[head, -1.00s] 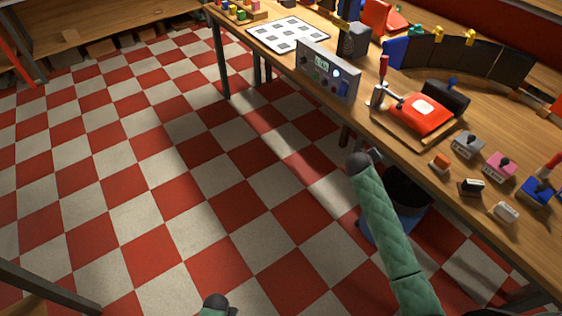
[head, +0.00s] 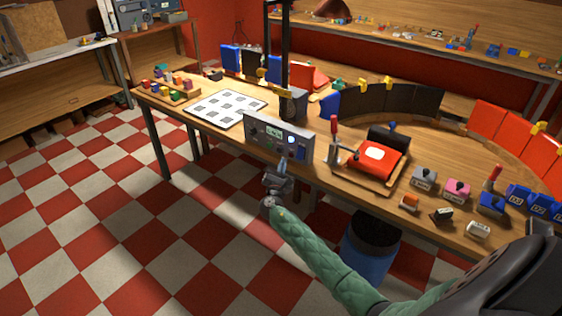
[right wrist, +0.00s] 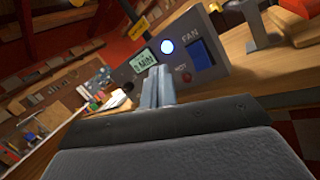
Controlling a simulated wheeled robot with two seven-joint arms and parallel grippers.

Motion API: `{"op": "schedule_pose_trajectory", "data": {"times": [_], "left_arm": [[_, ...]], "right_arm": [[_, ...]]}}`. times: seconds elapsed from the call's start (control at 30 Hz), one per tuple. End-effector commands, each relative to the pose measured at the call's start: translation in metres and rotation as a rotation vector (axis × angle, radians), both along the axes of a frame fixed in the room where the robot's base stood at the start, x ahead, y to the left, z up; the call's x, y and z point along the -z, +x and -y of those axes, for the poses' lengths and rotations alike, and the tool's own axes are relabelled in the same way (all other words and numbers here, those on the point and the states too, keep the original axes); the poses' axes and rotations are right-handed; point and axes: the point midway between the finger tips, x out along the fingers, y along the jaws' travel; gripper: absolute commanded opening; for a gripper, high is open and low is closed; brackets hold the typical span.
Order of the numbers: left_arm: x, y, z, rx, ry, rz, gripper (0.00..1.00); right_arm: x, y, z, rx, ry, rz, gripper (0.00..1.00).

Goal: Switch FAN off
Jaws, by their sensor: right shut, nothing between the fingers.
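The grey control panel (head: 262,130) stands upright at the front edge of the workbench. In the right wrist view, the panel (right wrist: 165,62) shows a blue rocker switch (right wrist: 201,54) under the word FAN, a lit white round lamp or button (right wrist: 167,47) and a small display (right wrist: 143,61). The switch's on or off position is unclear. My right gripper (head: 283,165) is in front of the panel, its shut, empty fingers (right wrist: 155,88) pointing at it. In the wrist view the fingertips are left of and below the FAN switch; contact with the panel cannot be told. My left gripper is not in view.
A red device on a wooden base (head: 375,158) with a lever stands right of the panel. Several small switch blocks (head: 457,190) lie farther right. A patterned white sheet (head: 228,107) lies to the left. A blue bin (head: 367,255) stands below the bench edge.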

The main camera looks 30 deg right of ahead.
Motion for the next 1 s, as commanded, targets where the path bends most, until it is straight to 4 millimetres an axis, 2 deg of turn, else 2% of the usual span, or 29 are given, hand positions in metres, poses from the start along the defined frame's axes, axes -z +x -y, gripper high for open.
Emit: {"op": "schedule_pose_trajectory", "data": {"times": [0.23,0.67,0.83,1.0], "left_arm": [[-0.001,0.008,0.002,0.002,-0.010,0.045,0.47],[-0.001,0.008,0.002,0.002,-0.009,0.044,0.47],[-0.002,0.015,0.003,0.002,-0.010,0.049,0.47],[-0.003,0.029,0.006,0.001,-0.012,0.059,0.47]], "right_arm": [[-0.001,0.002,-0.003,0.019,-0.125,-0.111,0.00],[0.000,0.002,-0.003,0.024,-0.140,-0.127,0.00],[0.004,0.005,0.003,0.026,-0.140,-0.126,0.00],[0.012,0.011,0.018,0.025,-0.139,-0.125,0.00]]}}
